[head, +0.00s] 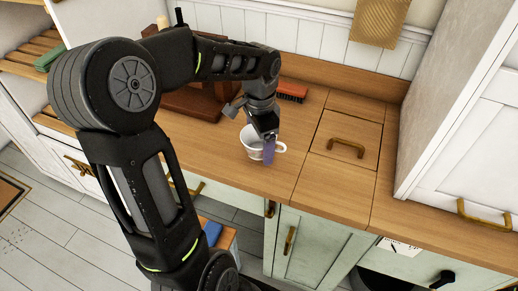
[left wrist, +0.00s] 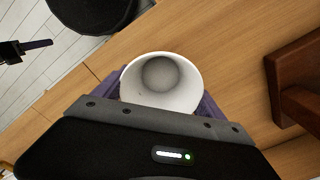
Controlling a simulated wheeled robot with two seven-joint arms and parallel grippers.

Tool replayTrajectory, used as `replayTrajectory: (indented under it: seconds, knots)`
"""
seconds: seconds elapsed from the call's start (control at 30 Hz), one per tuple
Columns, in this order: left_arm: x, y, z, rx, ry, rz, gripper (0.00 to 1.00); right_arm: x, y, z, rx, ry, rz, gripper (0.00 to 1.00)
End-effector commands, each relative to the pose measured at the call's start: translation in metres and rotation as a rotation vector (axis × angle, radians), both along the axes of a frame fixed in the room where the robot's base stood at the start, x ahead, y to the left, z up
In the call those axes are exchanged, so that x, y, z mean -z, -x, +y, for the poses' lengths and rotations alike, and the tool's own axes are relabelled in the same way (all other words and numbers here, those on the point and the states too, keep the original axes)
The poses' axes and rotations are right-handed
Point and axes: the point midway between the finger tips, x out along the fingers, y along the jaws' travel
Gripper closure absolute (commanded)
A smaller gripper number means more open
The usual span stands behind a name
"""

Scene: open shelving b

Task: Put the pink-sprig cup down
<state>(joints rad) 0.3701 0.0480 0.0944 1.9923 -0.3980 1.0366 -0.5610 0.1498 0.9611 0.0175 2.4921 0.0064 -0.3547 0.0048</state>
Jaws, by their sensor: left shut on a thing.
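Whether the cup's base touches the counter (head: 232,172) is hard to tell.
A red-brown wooden object (head: 195,103) stands behind the cup, to the left. An orange brush (head: 292,91) lies near the back wall. A lid with a brass handle (head: 346,148) is set in the counter at right. The counter's front edge is close to the cup.

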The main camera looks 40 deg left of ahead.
Motion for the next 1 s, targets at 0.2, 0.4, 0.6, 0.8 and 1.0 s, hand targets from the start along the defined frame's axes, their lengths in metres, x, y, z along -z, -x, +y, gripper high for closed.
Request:
replayTrajectory:
  seconds: [0.2, 0.4, 0.6, 0.8, 1.0]
  knots:
    - [0.005, 0.001, 0.0, 0.0, 0.001, 0.003, 0.67, -0.001, 0.0, 0.0, 0.0, 0.0, 0.0, 0.64]
    - [0.032, 0.001, -0.001, 0.001, 0.002, 0.005, 0.67, -0.004, 0.001, 0.0, 0.001, 0.001, 0.001, 0.64]
    - [0.037, 0.0, 0.0, 0.001, 0.0, 0.0, 0.67, -0.004, 0.001, 0.0, 0.001, 0.001, 0.001, 0.64]
    - [0.04, 0.0, 0.0, 0.0, 0.001, 0.0, 0.67, -0.002, 0.001, 0.0, 0.001, 0.001, 0.001, 0.64]
    - [0.04, 0.0, 0.0, 0.0, 0.001, 0.0, 0.06, -0.002, 0.0, 0.0, 0.0, 0.001, 0.001, 0.64]
